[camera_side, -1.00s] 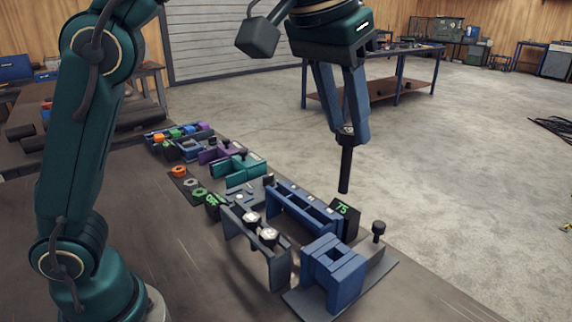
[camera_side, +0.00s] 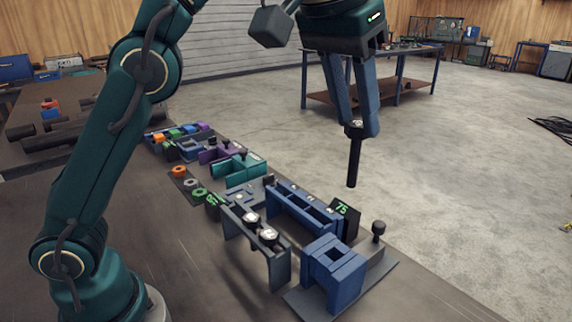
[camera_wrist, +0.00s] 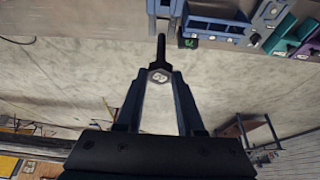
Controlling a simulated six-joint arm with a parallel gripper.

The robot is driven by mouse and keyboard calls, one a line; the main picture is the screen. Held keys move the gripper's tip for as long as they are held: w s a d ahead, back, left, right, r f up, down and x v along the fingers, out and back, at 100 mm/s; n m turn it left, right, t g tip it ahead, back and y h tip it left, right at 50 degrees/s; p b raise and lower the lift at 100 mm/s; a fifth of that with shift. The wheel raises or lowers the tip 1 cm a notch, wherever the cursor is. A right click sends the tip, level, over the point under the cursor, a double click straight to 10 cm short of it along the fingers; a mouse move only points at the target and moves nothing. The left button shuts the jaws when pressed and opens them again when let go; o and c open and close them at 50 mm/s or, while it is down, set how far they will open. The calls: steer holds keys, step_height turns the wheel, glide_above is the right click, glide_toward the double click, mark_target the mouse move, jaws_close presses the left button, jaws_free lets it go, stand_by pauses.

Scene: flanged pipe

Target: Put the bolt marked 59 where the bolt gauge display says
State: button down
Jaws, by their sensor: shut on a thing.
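My gripper (camera_side: 358,130) is shut on a black bolt (camera_side: 354,165), held by its head and hanging shank down in the air. In the wrist view the bolt's pale head (camera_wrist: 158,76) sits between the fingertips (camera_wrist: 159,84); its mark is too small to read surely. A dark display (camera_side: 343,208) shows green "75" at the right end of a blue slotted rack (camera_side: 303,206). The bolt is above and beside that display, touching nothing. A blue gauge-like block (camera_side: 333,270) on a grey plate stands in front.
A dark grey stand (camera_side: 277,268) holds two bolts with white heads (camera_side: 250,217). A black knob (camera_side: 378,228) rises from the plate's right side. Teal fixtures (camera_side: 240,170), purple fixtures (camera_side: 215,153) and coloured nuts (camera_side: 179,172) lie further back. Space around the bolt is clear.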

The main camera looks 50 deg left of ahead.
steer(key=w+a+f+n, duration=0.1)
steer(key=a+f+n, duration=0.1)
steer(key=a, duration=0.4)
steer(key=w+a+f+n+y, duration=0.1)
steer(key=a+f+n, duration=0.1)
steer(key=a+f, duration=0.2)
steer(key=w+a+f+n+y, duration=0.1)
steer(key=a+f, duration=0.3)
steer(key=a, duration=0.6)
steer(key=shift+w+n+g, duration=0.3)
steer(key=shift+w+n, duration=0.15)
steer(key=shift+n, duration=0.05)
steer(key=shift+f, duration=1.15)
steer(key=shift+f, duration=0.1)
steer(key=shift+f, duration=2.1)
steer(key=shift+f, duration=1.65)
